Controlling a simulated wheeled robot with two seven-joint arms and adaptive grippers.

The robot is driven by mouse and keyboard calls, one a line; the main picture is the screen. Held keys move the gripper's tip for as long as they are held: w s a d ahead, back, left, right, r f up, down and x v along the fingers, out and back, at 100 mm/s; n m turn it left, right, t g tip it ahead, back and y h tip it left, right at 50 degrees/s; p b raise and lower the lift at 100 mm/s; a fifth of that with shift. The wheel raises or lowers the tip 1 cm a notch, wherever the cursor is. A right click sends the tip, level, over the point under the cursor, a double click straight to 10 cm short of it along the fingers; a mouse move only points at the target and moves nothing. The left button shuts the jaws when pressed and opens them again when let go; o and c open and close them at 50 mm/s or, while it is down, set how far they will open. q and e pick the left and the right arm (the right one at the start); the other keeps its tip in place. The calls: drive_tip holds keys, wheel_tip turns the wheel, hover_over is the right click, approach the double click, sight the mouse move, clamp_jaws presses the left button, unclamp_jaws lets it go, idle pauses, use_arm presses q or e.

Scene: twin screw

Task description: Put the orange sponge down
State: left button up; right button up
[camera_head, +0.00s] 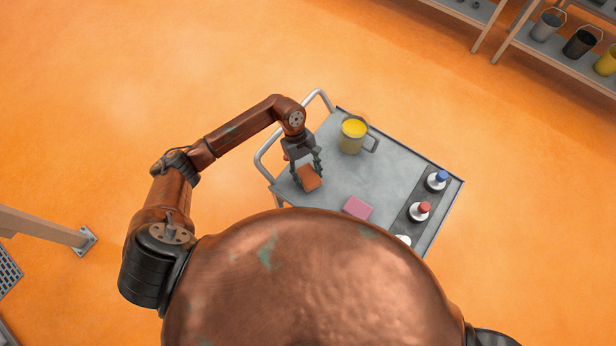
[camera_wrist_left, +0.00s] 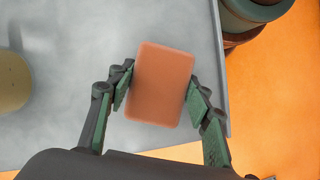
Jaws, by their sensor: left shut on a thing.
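The orange sponge (camera_head: 310,178) is a small block at the left part of the grey cart top. My left gripper (camera_head: 308,170) is shut on it from above. In the left wrist view the orange sponge (camera_wrist_left: 160,84) sits between the two green-padded fingers of the left gripper (camera_wrist_left: 160,92), with the grey surface behind it. I cannot tell whether the sponge touches the cart top. My right gripper is not in view.
Shelves with buckets (camera_head: 579,42) stand at the upper right.

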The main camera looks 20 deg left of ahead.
use_arm(q)
drive_tip(key=shift+f, duration=0.85)
drive_tip(key=shift+f, duration=0.1)
drive_tip(key=shift+f, duration=0.1)
drive_tip(key=o, duration=0.9)
drive_tip(key=shift+o, duration=0.2)
